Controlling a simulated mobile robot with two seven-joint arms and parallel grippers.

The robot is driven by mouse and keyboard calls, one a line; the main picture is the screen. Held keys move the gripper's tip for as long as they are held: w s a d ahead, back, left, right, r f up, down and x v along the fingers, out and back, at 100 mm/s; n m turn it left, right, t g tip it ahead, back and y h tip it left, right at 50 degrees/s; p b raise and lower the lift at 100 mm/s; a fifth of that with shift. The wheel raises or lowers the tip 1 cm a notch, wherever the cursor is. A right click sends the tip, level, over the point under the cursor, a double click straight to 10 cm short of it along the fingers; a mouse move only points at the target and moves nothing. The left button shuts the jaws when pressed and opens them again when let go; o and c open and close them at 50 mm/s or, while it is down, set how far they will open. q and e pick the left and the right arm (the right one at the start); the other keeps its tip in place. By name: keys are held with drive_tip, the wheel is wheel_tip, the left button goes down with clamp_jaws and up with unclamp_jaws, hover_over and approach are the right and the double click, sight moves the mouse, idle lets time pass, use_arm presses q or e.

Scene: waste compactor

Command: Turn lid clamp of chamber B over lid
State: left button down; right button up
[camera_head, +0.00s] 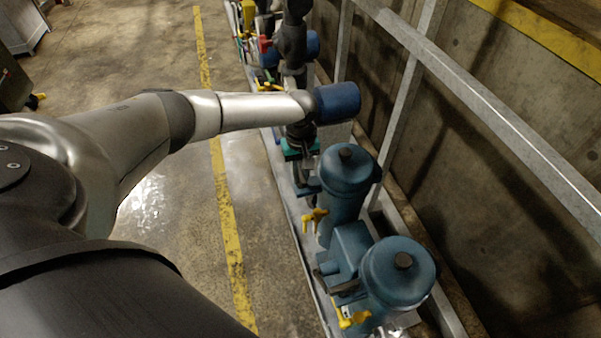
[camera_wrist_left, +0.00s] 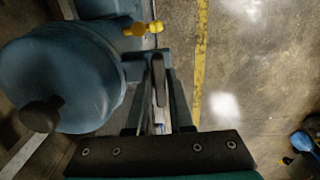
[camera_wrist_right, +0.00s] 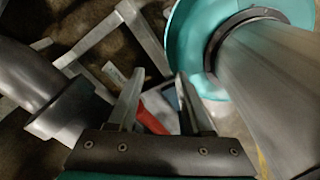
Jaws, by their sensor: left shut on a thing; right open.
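Two blue chambers with round lids stand in a row in the head view; I cannot read which is B. My left gripper (camera_head: 303,178) is beside the farther lid (camera_head: 346,165), which fills the left of the left wrist view (camera_wrist_left: 62,80) with its dark knob (camera_wrist_left: 41,114). In that view, my left gripper (camera_wrist_left: 158,75) is shut on a dark clamp lever (camera_wrist_left: 158,82). The lever sits beside the lid, not across it. The nearer lid (camera_head: 398,268) has its own dark clamp lever (camera_head: 345,287). My right gripper (camera_wrist_right: 160,90) is open and empty.
Yellow valve handles (camera_head: 314,219) (camera_head: 352,318) stick out from the chambers on the floor side. A metal railing (camera_head: 480,95) and a concrete wall run along the right. The floor left of the yellow line (camera_head: 229,220) is largely clear. A red part (camera_wrist_right: 152,118) shows behind the right fingers.

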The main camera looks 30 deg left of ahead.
use_arm(q)
drive_tip(key=shift+r+m+p, duration=0.15)
drive_tip(key=shift+m+p, duration=0.75)
drive_tip(key=shift+p, duration=0.65)
drive_tip(key=shift+m+p, duration=0.7)
drive_tip(key=shift+m, duration=0.4)
drive_tip(key=m, duration=1.2)
drive_tip(key=shift+m, duration=0.4)
drive_tip(key=shift+w, duration=0.1)
drive_tip(key=c, duration=0.8)
unclamp_jaws()
